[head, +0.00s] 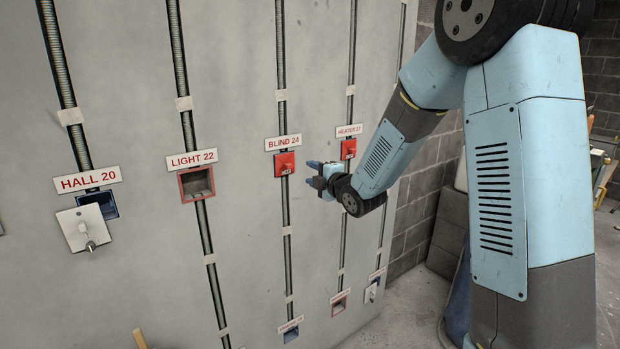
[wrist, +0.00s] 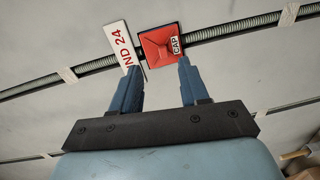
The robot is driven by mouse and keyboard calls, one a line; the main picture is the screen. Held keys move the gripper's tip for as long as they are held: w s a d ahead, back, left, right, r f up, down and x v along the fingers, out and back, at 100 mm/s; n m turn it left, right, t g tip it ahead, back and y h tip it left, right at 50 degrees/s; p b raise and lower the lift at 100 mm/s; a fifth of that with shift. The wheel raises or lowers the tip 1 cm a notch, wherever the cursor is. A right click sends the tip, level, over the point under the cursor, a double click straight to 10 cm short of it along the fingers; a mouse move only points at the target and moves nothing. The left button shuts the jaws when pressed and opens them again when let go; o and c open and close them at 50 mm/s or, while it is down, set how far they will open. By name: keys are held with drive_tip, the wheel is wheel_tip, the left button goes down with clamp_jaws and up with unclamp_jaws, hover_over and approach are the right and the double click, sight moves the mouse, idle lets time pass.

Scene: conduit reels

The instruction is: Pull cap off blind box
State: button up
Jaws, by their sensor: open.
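The blind box's red cap (head: 285,164) sits on the wall just under the BLIND 24 label (head: 283,142). In the wrist view the red cap (wrist: 161,46) is square with a raised middle and a small CAP tag, and the label (wrist: 123,46) stands beside it. My gripper (head: 311,171) is open with blue fingers, to the right of the cap in the head view. In the wrist view my gripper (wrist: 158,72) points at the cap, with its fingertips apart near the cap's lower edge. Nothing is between the fingers. The box behind the cap is hidden.
A red cap (head: 348,149) is under HEATER 27, close behind my gripper. The LIGHT 22 box (head: 196,183) is open. A grey cover with a switch (head: 83,228) hangs beside the blue HALL 20 box (head: 103,203). Vertical conduits run along the wall.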

sight(291, 167)
drive_tip(key=shift+n+y, duration=0.6)
drive_tip(key=shift+n, duration=0.1)
drive_tip(key=shift+s+a+f+x, duration=0.1)
drive_tip(key=shift+a+f+x, duration=0.1)
drive_tip(key=shift+x, duration=1.55)
drive_tip(key=shift+s+a+f+x, duration=0.1)
drive_tip(key=shift+f+x, duration=0.05)
drive_tip(key=shift+x, duration=1.55)
drive_tip(key=shift+s+a+f+x, duration=0.1)
drive_tip(key=shift+a+f+x, duration=0.1)
drive_tip(key=shift+x, duration=1.55)
drive_tip(key=shift+d, duration=0.1)
clamp_jaws()
drive_tip(key=shift+v, duration=1.1)
drive_tip(key=shift+v, duration=2.35)
